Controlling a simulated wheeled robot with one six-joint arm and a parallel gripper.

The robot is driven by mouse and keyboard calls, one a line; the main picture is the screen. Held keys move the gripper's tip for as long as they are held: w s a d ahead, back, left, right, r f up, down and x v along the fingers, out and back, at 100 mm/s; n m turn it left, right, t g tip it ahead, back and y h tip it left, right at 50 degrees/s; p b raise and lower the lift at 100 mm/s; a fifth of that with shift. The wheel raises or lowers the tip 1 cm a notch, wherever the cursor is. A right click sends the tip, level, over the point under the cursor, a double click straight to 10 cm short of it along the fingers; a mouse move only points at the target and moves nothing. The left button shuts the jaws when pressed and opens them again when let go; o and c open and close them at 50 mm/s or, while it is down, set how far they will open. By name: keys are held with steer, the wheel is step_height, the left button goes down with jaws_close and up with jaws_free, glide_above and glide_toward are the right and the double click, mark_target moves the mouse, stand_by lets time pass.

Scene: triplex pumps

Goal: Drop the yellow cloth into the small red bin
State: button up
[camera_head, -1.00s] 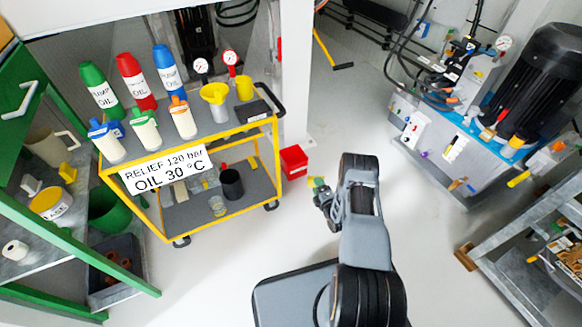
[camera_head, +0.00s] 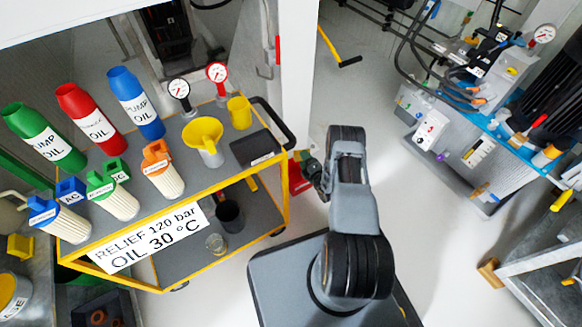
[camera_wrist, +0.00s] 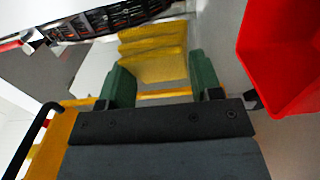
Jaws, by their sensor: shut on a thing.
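My gripper (camera_wrist: 161,76) has green fingers and is shut on the yellow cloth (camera_wrist: 152,52), which hangs in folds beyond the fingertips in the wrist view. The small red bin (camera_wrist: 285,58) is at the right of the wrist view, beside the gripper and apart from the cloth. In the head view the gripper (camera_head: 313,172) is small, in front of the bin (camera_head: 296,178). It hides much of the bin there, and I cannot make out the cloth.
A yellow-framed cart (camera_head: 222,185) with bottles, filters, gauges and a yellow funnel (camera_head: 203,135) stands close on the left. A white pillar (camera_head: 298,70) rises behind the bin. A pump unit (camera_head: 455,150) stands to the right, with clear floor between.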

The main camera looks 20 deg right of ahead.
steer(key=f+b, duration=0.1)
steer(key=f, duration=0.1)
steer(key=f+b, duration=0.2)
steer(key=w+f+b, duration=0.1)
steer(key=f, duration=0.1)
steer(key=shift+b, duration=0.35)
steer(key=o, duration=0.9)
